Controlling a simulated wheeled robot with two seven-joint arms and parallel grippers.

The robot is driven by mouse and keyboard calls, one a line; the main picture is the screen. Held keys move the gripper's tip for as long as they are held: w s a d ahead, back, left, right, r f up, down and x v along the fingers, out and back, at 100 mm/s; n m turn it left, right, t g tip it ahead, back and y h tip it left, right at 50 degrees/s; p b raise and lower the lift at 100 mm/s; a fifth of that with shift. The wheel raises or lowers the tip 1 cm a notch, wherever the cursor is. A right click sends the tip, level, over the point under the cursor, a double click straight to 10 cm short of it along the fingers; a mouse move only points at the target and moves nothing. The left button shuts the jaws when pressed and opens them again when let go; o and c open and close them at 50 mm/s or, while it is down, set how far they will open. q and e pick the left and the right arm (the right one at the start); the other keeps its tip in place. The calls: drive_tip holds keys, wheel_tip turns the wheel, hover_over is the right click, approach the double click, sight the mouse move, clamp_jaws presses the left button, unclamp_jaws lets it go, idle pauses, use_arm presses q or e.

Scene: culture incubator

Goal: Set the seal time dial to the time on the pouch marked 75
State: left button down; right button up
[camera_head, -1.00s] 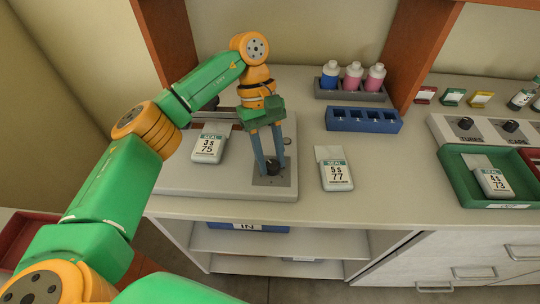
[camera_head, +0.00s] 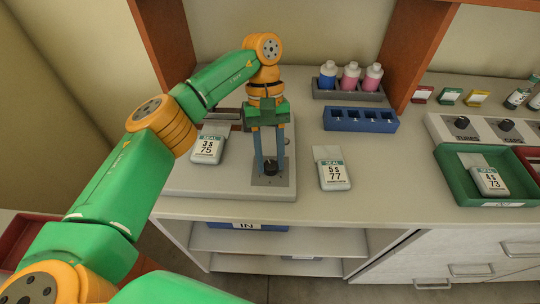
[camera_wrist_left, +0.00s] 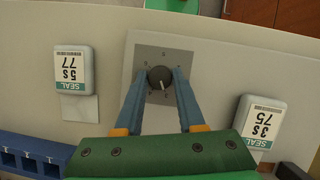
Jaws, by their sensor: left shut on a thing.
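The seal time dial (camera_head: 270,168) is a dark round knob on a grey plate at the front right of the pale sealer (camera_head: 225,186). It also shows in the left wrist view (camera_wrist_left: 160,78), with a light pointer mark and small marks around it. My left gripper (camera_head: 270,170) reaches down over the dial, its blue fingers shut on the knob from both sides. The pouch marked 75 (camera_head: 207,149) lies on the sealer to the left of the dial and reads SEAL, 3 s; it also shows in the left wrist view (camera_wrist_left: 258,122). My right gripper is not in view.
A pouch marked 77, 5 s (camera_head: 333,174) lies right of the sealer. A pouch marked 73 (camera_head: 489,181) lies in a green tray (camera_head: 450,165). A blue rack (camera_head: 361,119) and a bottle holder (camera_head: 348,92) stand behind. Two other knobs, TUBES and CAPS, sit right.

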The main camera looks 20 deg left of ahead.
sight(268, 158)
use_arm(q)
drive_tip(key=c, duration=0.5)
unclamp_jaws()
drive_tip(key=p+v, duration=0.2)
drive_tip(key=v, duration=0.3)
drive_tip(key=shift+d+r, duration=0.1)
drive_tip(key=p+v, duration=0.2)
drive_tip(key=p, duration=0.2)
